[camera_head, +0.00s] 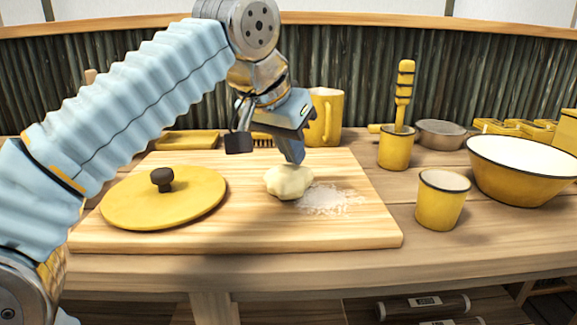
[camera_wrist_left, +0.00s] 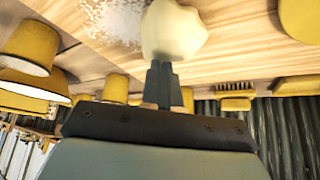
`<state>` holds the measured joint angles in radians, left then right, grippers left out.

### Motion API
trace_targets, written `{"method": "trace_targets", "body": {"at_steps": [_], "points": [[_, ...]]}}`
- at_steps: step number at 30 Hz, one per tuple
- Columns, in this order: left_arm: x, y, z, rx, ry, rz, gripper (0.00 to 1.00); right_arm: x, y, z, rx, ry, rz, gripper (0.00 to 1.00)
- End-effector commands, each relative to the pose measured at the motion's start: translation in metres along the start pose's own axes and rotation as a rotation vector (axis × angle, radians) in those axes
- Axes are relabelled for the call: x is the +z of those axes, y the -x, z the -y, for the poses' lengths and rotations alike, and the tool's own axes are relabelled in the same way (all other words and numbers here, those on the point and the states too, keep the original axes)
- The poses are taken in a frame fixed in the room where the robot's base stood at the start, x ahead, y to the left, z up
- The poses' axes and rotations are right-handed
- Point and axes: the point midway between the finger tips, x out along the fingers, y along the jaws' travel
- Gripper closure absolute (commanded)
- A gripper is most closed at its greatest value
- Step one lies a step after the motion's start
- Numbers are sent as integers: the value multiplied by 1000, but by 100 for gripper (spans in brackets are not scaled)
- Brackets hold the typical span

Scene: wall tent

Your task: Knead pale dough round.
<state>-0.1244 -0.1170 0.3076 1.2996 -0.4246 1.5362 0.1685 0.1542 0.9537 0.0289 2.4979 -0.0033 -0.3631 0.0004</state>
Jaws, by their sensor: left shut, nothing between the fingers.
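The pale dough (camera_head: 288,182) is a lumpy, roundish ball on the wooden board (camera_head: 250,232), beside a patch of white flour (camera_head: 330,200). My left gripper (camera_head: 291,158) points down just over the dough in the head view, its fingers closed together with nothing between them. In the left wrist view the closed fingertips (camera_wrist_left: 161,68) reach the edge of the dough (camera_wrist_left: 172,30); I cannot tell whether they touch it. The flour (camera_wrist_left: 115,20) shows beside it there. My right gripper is not in view.
A yellow lid (camera_head: 165,200) with a dark knob lies on the board's left. A yellow cup (camera_head: 442,199), a large bowl (camera_head: 522,168), a utensil cup (camera_head: 396,148) and a metal bowl (camera_head: 441,134) stand to the right. A yellow pitcher (camera_head: 326,115) stands behind. The board's front is clear.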

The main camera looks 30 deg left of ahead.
Motion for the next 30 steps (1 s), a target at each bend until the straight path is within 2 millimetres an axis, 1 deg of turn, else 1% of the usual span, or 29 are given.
{"method": "trace_targets", "body": {"at_steps": [15, 19, 23, 30], "points": [[2, -3, 0, -1, 0, 11, 100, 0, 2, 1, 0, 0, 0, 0], [-3, 5, 0, -1, 0, 10, 100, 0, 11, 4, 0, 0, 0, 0], [-11, 19, 0, -1, 0, 8, 100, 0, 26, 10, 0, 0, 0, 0], [-20, 32, 0, -1, -1, 4, 100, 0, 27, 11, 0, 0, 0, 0]]}}
